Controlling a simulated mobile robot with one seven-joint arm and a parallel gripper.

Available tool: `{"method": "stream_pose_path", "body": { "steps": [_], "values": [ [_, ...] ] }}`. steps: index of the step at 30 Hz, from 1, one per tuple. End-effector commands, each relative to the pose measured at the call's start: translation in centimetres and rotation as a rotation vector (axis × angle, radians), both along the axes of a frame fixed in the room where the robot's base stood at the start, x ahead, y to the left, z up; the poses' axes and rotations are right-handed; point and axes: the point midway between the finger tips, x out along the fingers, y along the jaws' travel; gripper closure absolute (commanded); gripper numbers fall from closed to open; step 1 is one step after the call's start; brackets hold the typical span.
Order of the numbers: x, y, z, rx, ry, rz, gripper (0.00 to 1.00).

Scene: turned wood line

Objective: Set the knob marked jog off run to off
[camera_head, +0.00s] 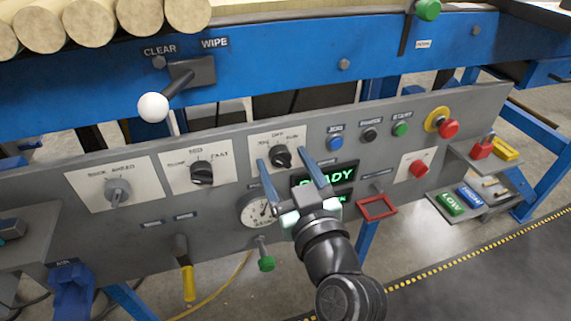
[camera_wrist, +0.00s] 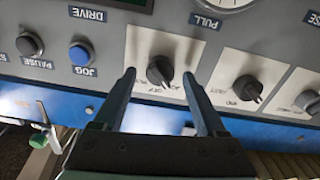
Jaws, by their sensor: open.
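The knob marked jog off run (camera_head: 281,157) is a black rotary knob on a white plate in the upper middle of the grey panel. The wrist view, in which the labels appear upside down, shows it too (camera_wrist: 159,72). I cannot tell for sure which label its pointer faces. My gripper (camera_head: 282,157) is open, with one finger on each side of the knob in both views. In the wrist view the gripper (camera_wrist: 159,74) shows gaps between fingers and knob. How far the fingertips stand from the plate is unclear.
Left of the plate are a slow/fast knob (camera_head: 202,172) and another selector (camera_head: 118,191). To the right are a blue jog button (camera_head: 336,142), a green start button (camera_head: 400,129) and a yellow-collared red button (camera_head: 442,123). A green READY display (camera_head: 325,177) and a gauge (camera_head: 258,209) sit below.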

Motion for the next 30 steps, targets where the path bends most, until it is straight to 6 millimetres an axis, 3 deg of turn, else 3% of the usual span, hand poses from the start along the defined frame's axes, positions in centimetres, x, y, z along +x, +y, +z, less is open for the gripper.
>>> {"method": "stream_pose_path", "body": {
  "steps": [2,14,30],
  "values": [
    [-0.02,0.0,0.0,0.0,0.0,0.0,0.3],
    [-0.04,-0.01,-0.01,0.0,0.0,0.0,1.0],
    [-0.03,-0.08,0.12,0.134,0.045,0.0,1.0]
  ]
}}
